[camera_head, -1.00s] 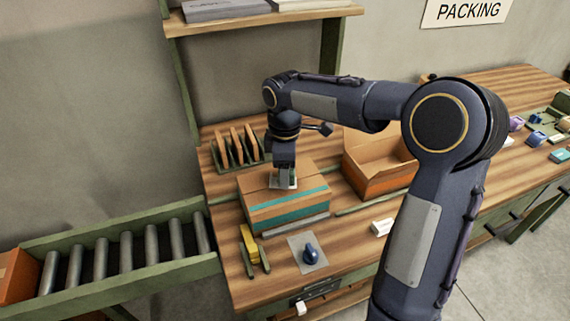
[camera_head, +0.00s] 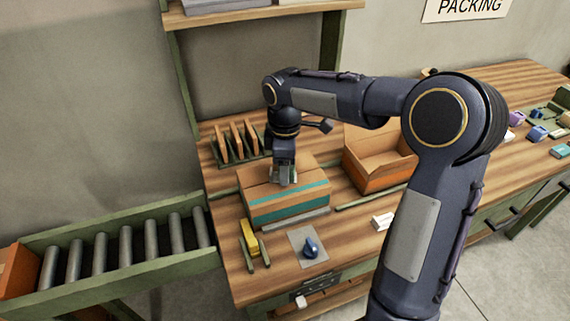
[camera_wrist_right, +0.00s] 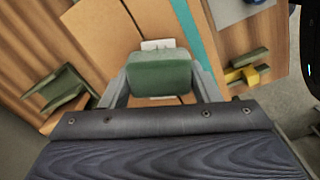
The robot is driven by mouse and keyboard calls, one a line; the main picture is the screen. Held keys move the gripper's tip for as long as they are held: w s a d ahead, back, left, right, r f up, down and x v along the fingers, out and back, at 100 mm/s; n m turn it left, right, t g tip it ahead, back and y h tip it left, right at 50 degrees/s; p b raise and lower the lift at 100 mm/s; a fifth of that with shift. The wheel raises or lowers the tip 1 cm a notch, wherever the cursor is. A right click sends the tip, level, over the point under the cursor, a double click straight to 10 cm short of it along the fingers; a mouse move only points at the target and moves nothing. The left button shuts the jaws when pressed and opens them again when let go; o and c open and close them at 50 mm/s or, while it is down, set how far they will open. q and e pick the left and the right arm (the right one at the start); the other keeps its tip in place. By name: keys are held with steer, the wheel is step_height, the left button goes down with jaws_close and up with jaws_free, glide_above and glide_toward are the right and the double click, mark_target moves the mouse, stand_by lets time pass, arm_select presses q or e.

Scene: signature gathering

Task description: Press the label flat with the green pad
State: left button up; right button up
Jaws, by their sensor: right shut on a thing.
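My right gripper (camera_head: 284,179) is over the top of a closed cardboard box (camera_head: 290,207) with a teal stripe. In the right wrist view my right gripper (camera_wrist_right: 163,85) is shut on the green pad (camera_wrist_right: 160,74), one finger on each side. A white label (camera_wrist_right: 158,44) shows on the box top, sticking out past the pad's edge; the pad covers the rest of it. The pad is at the label, but I cannot tell how firmly it touches. My left gripper is not in view.
An open cardboard box (camera_head: 377,168) stands right of the closed one. A rack of brown panels (camera_head: 238,142) is behind it. A roller conveyor (camera_head: 125,250) is at left.

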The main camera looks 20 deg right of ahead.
steer(key=shift+f, duration=0.5)
steer(key=shift+f, duration=0.1)
stand_by(1.3)
step_height(320, 180, up, 7)
steer(key=p, duration=0.6)
steer(key=shift+s, duration=0.1)
stand_by(0.7)
